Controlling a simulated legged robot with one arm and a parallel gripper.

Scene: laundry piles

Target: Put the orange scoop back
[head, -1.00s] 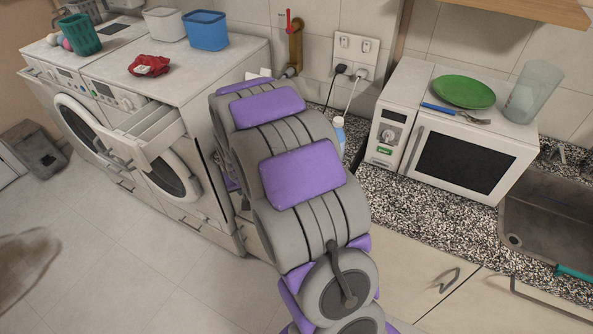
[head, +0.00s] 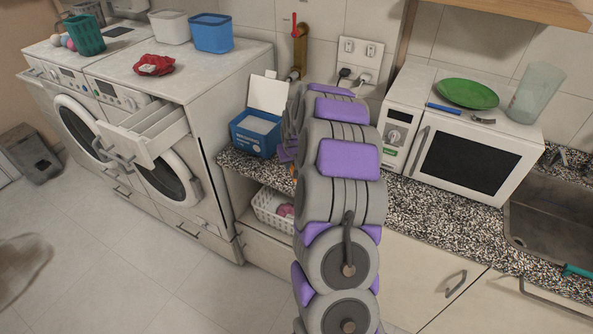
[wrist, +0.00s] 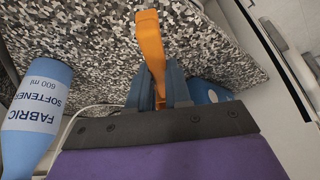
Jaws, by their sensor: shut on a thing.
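My gripper (wrist: 158,95) is shut on the orange scoop (wrist: 150,45), whose orange length extends up between the fingers in the wrist view. The granite counter lies beyond it. In the head view my arm hides most of my gripper and the scoop. A blue box (head: 251,141) with its white lid raised stands on the counter, just left of my arm. In the wrist view, a blue thing (wrist: 208,93) shows partly behind the right finger; I cannot tell for sure that it is the same box.
A fabric softener bottle (wrist: 36,115) stands close at left in the wrist view. A microwave (head: 470,158) is right of my arm. A washing machine with an open drawer (head: 150,135) stands left of the counter. A white basket (head: 272,211) sits under the counter.

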